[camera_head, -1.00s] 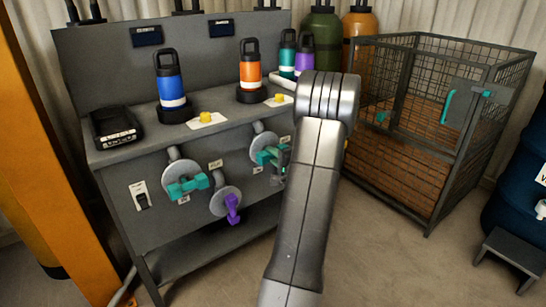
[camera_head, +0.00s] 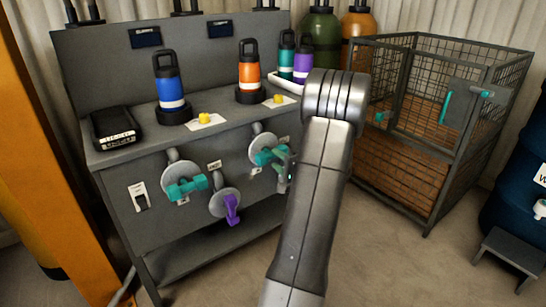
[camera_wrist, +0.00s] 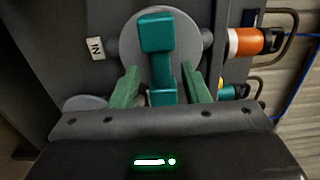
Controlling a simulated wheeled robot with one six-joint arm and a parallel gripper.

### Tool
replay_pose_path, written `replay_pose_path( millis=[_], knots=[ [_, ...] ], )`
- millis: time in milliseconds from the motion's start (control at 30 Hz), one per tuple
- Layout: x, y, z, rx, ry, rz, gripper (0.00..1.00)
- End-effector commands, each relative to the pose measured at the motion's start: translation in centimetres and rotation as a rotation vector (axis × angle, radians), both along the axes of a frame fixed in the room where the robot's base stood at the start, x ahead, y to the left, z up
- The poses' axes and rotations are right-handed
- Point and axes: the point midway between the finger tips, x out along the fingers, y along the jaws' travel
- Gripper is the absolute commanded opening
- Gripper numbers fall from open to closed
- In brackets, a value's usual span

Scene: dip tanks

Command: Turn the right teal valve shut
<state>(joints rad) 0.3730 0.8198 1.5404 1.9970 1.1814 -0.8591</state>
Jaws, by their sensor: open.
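The right teal valve (camera_head: 265,156) is on the front panel of the grey bench, on a round grey plate. In the wrist view its teal handle (camera_wrist: 157,38) runs upright in the picture across the plate. My gripper (camera_wrist: 159,82) has green fingers, open, one on each side of the handle's lower part, with small gaps visible. In the head view my gripper (camera_head: 284,160) is at the valve's right side, partly hidden by my arm.
A left teal valve (camera_head: 187,187) and a purple valve (camera_head: 231,207) are on the same panel. Blue (camera_head: 170,85) and orange (camera_head: 250,68) bottles stand on the bench top. A wire cage (camera_head: 440,130) stands to the right, with open floor in front.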

Motion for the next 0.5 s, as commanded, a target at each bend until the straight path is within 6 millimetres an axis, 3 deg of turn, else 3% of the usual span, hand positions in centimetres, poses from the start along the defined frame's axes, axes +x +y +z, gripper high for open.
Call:
replay_pose_path(
  millis=[300,500],
  knots=[
    [-5.8,-4.4,0.1,0.001,0.002,-0.005,0.42],
    [-7.8,-5.7,0.1,0.0,0.0,-0.002,0.42]
  ],
)
